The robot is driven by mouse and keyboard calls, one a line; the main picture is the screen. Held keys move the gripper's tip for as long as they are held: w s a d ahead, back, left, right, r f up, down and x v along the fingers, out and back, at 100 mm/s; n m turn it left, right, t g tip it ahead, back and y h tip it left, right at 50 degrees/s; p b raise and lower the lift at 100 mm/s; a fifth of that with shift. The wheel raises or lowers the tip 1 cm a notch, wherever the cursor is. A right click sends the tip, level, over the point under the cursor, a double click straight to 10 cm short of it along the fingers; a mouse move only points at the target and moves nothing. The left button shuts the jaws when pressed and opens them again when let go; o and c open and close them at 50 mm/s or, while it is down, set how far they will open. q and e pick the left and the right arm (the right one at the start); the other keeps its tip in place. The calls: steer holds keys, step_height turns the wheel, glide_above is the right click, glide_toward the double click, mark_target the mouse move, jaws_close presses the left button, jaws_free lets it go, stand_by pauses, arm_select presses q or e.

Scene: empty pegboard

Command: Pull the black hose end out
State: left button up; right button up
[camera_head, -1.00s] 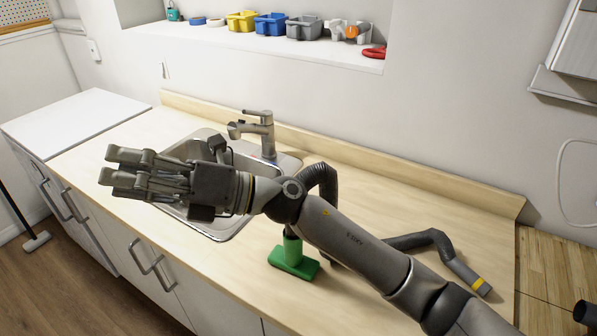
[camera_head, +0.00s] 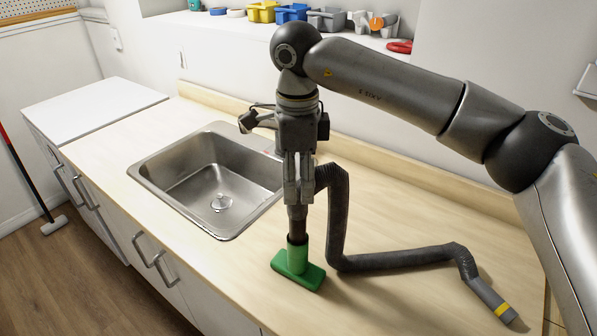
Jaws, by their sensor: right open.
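The green holder (camera_head: 298,268) stands on the counter right of the sink, with an upright socket on a flat foot. The black hose end (camera_head: 297,222) stands upright in the socket. The ribbed hose (camera_head: 338,210) shows behind my gripper, drops to the counter and runs right to a grey end with a yellow band (camera_head: 502,309). My right gripper (camera_head: 298,198) points straight down over the holder, its open fingers at the top of the hose end; contact is unclear. The fingers hide the upper part of the hose end. My left gripper is out of view.
The steel sink (camera_head: 205,185) lies left of the holder. The faucet (camera_head: 250,121) behind it is partly hidden by my gripper. A shelf holds a blue bin (camera_head: 291,13) and other items. Counter space is free in front of the hose.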

mark_target(297, 213)
step_height(297, 213, down, 8)
steer(key=p, duration=0.3)
steer(key=shift+f, duration=0.95)
steer(key=shift+c, duration=0.5)
steer(key=shift+a, duration=0.1)
steer(key=c, duration=1)
steer(key=shift+r, duration=0.1)
steer(key=shift+c, duration=0.2)
steer(key=shift+r, duration=0.1)
steer(key=shift+r+p, duration=1.2)
steer(key=shift+r, duration=2.15)
